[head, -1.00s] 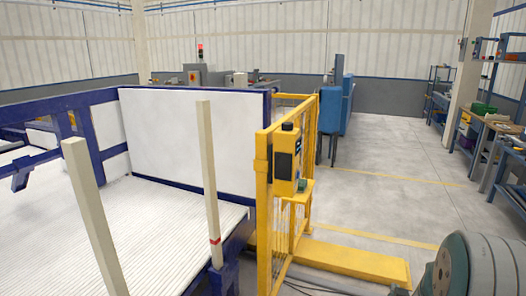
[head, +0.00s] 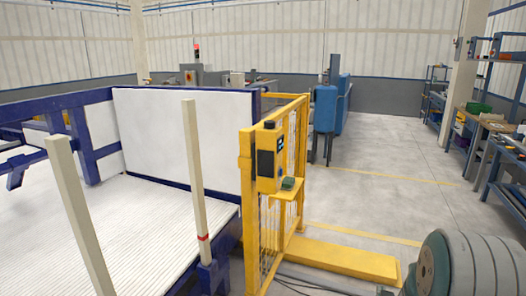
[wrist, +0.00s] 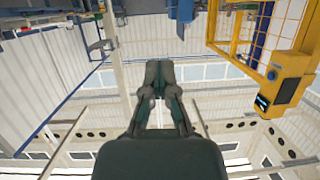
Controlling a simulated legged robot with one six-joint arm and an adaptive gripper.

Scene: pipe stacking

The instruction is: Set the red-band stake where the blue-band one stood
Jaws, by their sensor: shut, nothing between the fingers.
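The red-band stake (head: 194,165) is a tall pale post with a red band near its foot. It stands nearly upright in a blue socket (head: 213,277) at the near right corner of the white ribbed bed, in the head view. A second pale stake (head: 77,213) stands at the left, its foot cut off by the frame; no band shows on it. No blue band is visible. My gripper (wrist: 160,68) shows in the wrist view with its dark fingers together and empty, apart from any stake. The head view does not show the gripper.
A yellow mesh guard (head: 250,210) with a control box (head: 269,158) stands right of the red-band stake. A white panel (head: 180,140) backs the bed (head: 130,235). Open floor (head: 385,170) and workbenches lie at the right.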

